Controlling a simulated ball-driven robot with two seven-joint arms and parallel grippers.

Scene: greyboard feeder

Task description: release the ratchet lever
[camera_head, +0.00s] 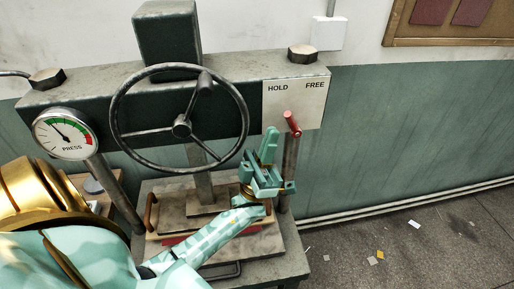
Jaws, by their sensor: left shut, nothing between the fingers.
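The lever's lower part is hidden or unclear. My right gripper is not in view.
The press has a large spoked handwheel (115,108), a dark crossbeam (80,103) and a round PRESS gauge (65,134) at left. A steel post (290,165) stands beside my left gripper. Open floor (430,240) with scattered scraps lies to the right.

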